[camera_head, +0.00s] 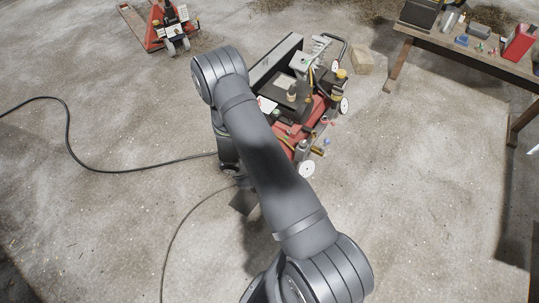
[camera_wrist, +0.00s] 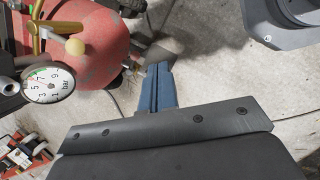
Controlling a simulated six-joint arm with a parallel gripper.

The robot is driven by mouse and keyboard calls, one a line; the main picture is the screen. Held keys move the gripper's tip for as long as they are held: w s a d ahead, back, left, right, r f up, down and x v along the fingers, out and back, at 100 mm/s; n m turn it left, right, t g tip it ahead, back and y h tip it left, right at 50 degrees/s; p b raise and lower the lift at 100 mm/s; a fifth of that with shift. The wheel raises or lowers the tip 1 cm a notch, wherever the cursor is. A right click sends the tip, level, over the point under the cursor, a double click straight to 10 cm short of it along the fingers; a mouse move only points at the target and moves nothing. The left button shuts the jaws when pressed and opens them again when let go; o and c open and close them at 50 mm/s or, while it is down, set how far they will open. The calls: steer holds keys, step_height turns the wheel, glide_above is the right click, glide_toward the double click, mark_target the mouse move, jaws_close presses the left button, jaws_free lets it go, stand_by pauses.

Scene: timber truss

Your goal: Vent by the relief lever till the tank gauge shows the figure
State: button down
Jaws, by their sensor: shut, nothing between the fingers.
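A red tank (camera_wrist: 95,40) fills the upper left of the wrist view. A round white gauge (camera_wrist: 47,85) marked in bar, with a green mark on its dial, sits in front of it; its needle is too small to read surely. Above the gauge is a brass fitting with a lever (camera_wrist: 40,30) and a pale round knob (camera_wrist: 75,47); I cannot tell whether this is the relief lever. My gripper (camera_wrist: 159,68) has blue fingers, shut and empty, to the right of the knob and apart from it. In the head view the red machine (camera_head: 290,140) stands partly behind my arm, which hides my gripper.
A wooden workbench (camera_head: 470,45) with a red can (camera_head: 520,42) stands at the upper right. A red wheeled truck (camera_head: 160,25) is at the upper left. A black cable (camera_head: 70,140) lies on the concrete floor. A small wooden block (camera_head: 362,62) is beside the machine.

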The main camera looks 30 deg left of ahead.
steer(key=w+d+r+m+y, duration=0.2)
steer(key=w+r+m+y, duration=0.1)
steer(key=w, duration=0.3)
steer(key=w+d+r+m+g+y, duration=0.1)
steer(key=w+d+r+m+y, duration=0.2)
steer(key=w+r+y, duration=0.2)
steer(key=shift+w+d+r+m+g, duration=0.2)
steer(key=shift+w+d+m+g, duration=0.15)
steer(key=shift+w, duration=0.55)
steer(key=shift+f, duration=0.1)
steer(key=x, duration=1.4)
steer(key=shift+a+r, duration=0.25)
steer(key=shift+w, duration=0.1)
steer(key=shift+s+f, duration=0.2)
steer(key=shift+f, duration=0.5)
steer(key=shift+s+f, duration=0.2)
steer(key=shift+f, duration=0.5)
stand_by(2.8)
